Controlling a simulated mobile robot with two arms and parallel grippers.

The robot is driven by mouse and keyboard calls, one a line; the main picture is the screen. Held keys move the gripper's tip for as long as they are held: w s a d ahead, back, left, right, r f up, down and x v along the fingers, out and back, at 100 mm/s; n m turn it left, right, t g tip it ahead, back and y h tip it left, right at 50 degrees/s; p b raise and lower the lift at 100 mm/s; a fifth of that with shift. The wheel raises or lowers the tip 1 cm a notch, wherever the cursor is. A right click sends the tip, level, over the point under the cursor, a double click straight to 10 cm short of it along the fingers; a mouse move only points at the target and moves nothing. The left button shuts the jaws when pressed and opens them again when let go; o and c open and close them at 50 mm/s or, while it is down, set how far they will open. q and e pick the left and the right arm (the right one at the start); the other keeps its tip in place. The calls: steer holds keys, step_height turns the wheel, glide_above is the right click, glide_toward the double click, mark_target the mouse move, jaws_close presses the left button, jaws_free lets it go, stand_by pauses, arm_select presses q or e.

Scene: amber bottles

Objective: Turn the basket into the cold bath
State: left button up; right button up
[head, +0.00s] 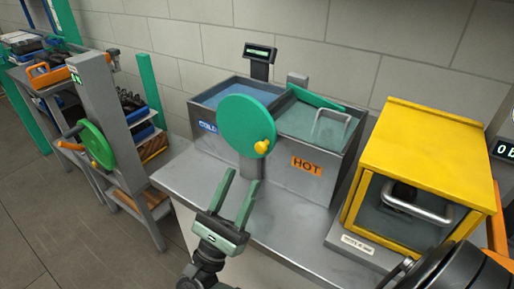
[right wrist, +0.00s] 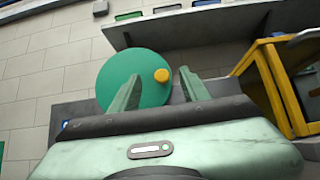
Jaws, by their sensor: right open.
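The cold bath (head: 222,93) is the left tank of a grey double bath, with blue liquid and a blue label partly hidden by the green disc. The hot bath (head: 330,171) is the right tank, with an orange HOT label. A grey bar handle (head: 331,114), perhaps the basket's, stands in the hot tank; the basket body cannot be made out. A green disc (head: 243,122) with a yellow knob (head: 263,147) stands in front of the tanks. My right gripper (head: 243,182) is open and empty, below and in front of the disc. In the right wrist view the knob (right wrist: 161,75) appears between the fingers.
A yellow-framed cabinet (head: 427,140) with a handle stands right of the bath. A small display (head: 260,52) stands behind it. At left are a grey post with a green wheel (head: 98,144) and shelves. The counter front (head: 290,224) is clear.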

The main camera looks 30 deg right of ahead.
mark_target(259, 152)
steer(key=d, duration=0.1)
steer(key=w+d, duration=0.1)
steer(key=d+p, duration=0.1)
steer(key=shift+w+d+r, duration=0.2)
steer(key=shift+w+d, duration=0.05)
steer(key=shift+d, duration=0.05)
steer(key=p+x, duration=0.1)
steer(key=x, duration=0.2)
steer(key=shift+a+p, duration=0.1)
steer(key=shift+p, duration=0.2)
steer(key=shift+x, duration=0.8)
steer(key=shift+f, duration=0.1)
jaws_close()
